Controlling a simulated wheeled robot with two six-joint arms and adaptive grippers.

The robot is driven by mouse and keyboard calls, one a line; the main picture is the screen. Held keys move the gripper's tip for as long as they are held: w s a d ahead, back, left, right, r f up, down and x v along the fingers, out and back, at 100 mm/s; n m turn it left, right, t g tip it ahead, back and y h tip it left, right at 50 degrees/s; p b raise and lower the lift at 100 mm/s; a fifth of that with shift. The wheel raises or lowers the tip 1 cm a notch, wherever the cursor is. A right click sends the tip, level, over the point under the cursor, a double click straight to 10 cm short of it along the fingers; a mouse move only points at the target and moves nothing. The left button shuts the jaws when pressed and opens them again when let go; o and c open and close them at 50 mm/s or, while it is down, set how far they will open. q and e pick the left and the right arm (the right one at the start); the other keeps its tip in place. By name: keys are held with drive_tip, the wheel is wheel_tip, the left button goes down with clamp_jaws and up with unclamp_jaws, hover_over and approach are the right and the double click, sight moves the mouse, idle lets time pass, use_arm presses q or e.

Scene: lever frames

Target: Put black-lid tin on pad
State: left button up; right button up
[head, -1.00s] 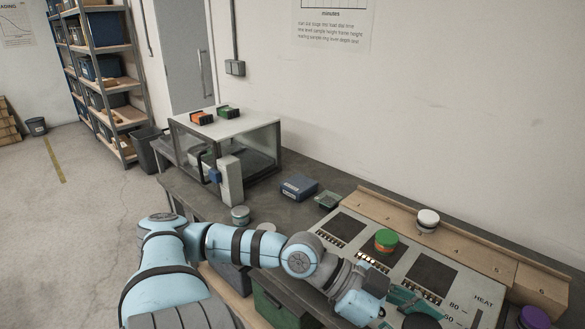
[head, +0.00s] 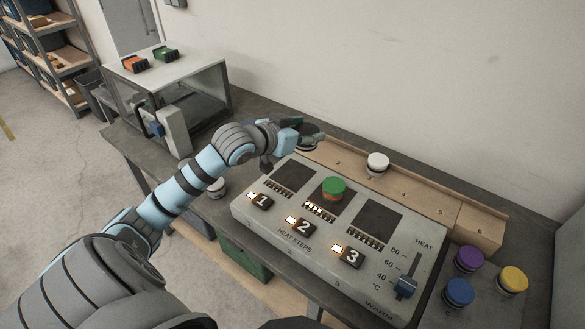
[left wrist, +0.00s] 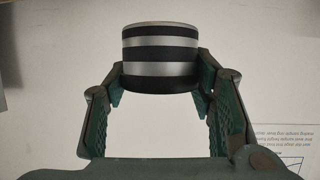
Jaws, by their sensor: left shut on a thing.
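The black-lid tin (head: 309,130) is held by my left gripper (head: 298,142) near the left end of the wooden ledge, behind the panel. In the left wrist view the tin (left wrist: 160,62), banded black and silver, sits between the fingertips (left wrist: 160,80). I cannot tell in the head view whether it touches the ledge. The panel (head: 262,222) has three dark square pads: a bare left pad (head: 293,176), a middle pad (head: 345,212) bearing a green-lid tin (head: 333,189), and a bare right pad (head: 379,219). My right gripper is out of view.
A white-lid tin (head: 377,163) stands on the numbered wooden ledge (head: 420,190). Purple (head: 470,259), blue (head: 458,292) and yellow (head: 513,279) lids are at the right. A grey tin (head: 216,188) stands beside my left arm. A glass-sided case (head: 190,85) is at the back left.

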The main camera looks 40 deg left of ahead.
use_arm(q)
drive_tip(key=w+a+r+n+g+y+p, duration=0.1)
drive_tip(key=w+a+r+n+y, duration=0.2)
drive_tip(key=a+n+y, duration=0.25)
drive_tip(key=shift+y, duration=0.45)
drive_tip(key=f+b, duration=0.1)
drive_tip(key=f, duration=0.5)
drive_tip(key=f+b, duration=0.1)
drive_tip(key=f, duration=0.6)
drive_tip(key=f+b, duration=0.2)
drive_tip(key=f, duration=0.4)
drive_tip(key=shift+a+f, duration=0.35)
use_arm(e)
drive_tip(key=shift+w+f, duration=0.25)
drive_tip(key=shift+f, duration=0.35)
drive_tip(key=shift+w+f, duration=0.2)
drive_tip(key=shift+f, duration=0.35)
use_arm(q)
drive_tip(key=shift+w, duration=0.1)
drive_tip(key=o, duration=1.2)
drive_tip(key=shift+r, duration=0.1)
